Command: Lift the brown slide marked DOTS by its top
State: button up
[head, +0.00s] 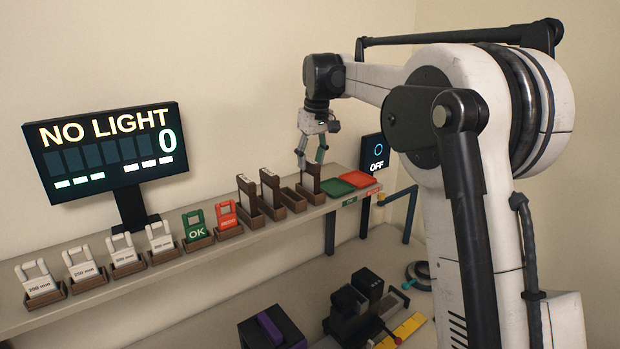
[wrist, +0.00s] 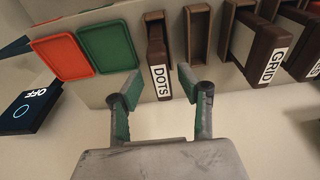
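The brown DOTS slide (wrist: 155,50) stands upright in its holder, its white label facing out in the wrist view. The same slide (head: 311,183) shows in the head view below my gripper. My gripper (head: 311,163) points down at the slide's top. In the wrist view my gripper (wrist: 158,84) is open. Its two fingertips lie to the left and right of the slide, with visible gaps. Whether the tips reach below the slide's top edge I cannot tell.
An empty holder (wrist: 196,38) is beside DOTS, then the GRID slide (wrist: 262,50) and another brown slide (wrist: 305,50). A green tray (wrist: 107,47) and a red tray (wrist: 62,55) lie on the other side. A NO LIGHT screen (head: 105,150) stands at the left.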

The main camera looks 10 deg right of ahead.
aim_at(309, 175)
jog(key=shift+w+a+f+p, duration=0.15)
jog(key=shift+f+p, duration=0.2)
jog(key=shift+f, duration=0.95)
jog(key=shift+w+a+f+p, duration=0.15)
jog(key=shift+f+p, duration=0.2)
jog(key=shift+f, duration=0.9)
jog(key=shift+d, duration=0.1)
jog(key=shift+c, duration=0.5)
grip_shut()
